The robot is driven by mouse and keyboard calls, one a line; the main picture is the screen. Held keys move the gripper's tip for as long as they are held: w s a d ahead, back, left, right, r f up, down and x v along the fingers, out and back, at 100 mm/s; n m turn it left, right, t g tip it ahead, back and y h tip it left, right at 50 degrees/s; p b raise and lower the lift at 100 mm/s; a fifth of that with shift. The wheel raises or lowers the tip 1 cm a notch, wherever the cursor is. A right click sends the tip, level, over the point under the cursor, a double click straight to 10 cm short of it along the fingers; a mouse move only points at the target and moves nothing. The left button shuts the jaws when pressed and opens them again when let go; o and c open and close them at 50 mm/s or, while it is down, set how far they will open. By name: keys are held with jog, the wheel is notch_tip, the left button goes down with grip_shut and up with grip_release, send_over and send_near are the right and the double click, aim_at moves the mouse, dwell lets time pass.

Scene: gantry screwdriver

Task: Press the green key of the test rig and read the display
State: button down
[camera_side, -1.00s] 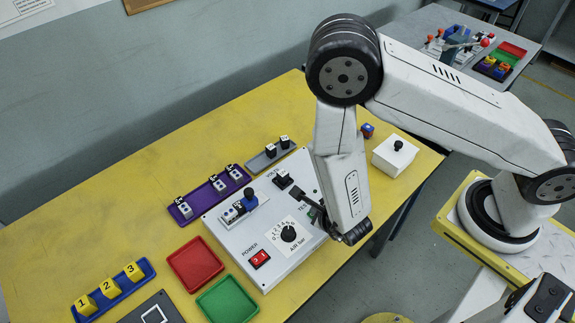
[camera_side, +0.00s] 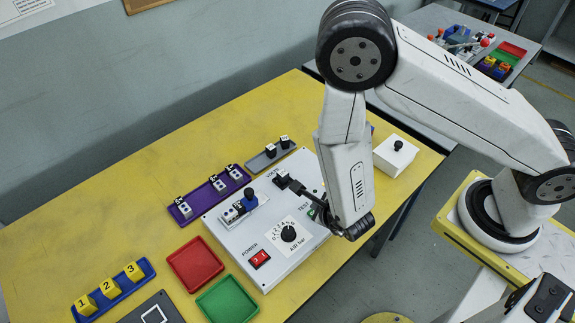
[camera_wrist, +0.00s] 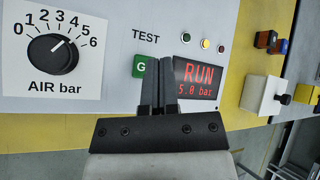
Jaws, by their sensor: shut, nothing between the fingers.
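The test rig (camera_side: 262,228) is a pale panel on the yellow table. Its green key (camera_wrist: 140,67), marked G, sits below the word TEST in the wrist view, its right part covered by my fingers. The green key (camera_side: 312,213) shows as a small patch beside my arm in the side view. The display (camera_wrist: 197,80) reads "RUN" and "5.0 bar" in red letters. My gripper (camera_wrist: 158,63) is shut and empty. My arm hides the display there.
A dial (camera_wrist: 53,54) for AIR bar and a red power switch (camera_side: 259,259) are on the panel. Several small lamps (camera_wrist: 205,43) sit above the display. A white box (camera_wrist: 265,94) with a black knob stands right. Red (camera_side: 195,262) and green (camera_side: 227,301) trays lie left.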

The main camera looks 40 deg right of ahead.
jog(key=shift+r, duration=2.35)
jog(key=shift+w+d+r+m, duration=0.1)
jog(key=shift+d+r+m, duration=0.15)
jog(key=shift+d+m, duration=0.2)
jog(key=s+d+r+m+g+h, duration=0.15)
jog(key=d+r+m+g, duration=0.3)
jog(key=m, duration=0.75)
jog(key=s+d+r+m+g+h, duration=0.1)
jog(key=s+d+r+m+g, duration=0.4)
jog(key=m, duration=0.7)
jog(key=w+r+m+t+y, duration=0.3)
jog(key=w+r+m+y, duration=0.1)
jog(key=m, duration=1.2)
jog(key=shift+w+r+y, duration=0.2)
jog(key=shift+r+y, duration=0.45)
jog(key=shift+d+m, duration=0.1)
jog(key=shift+m, duration=0.15)
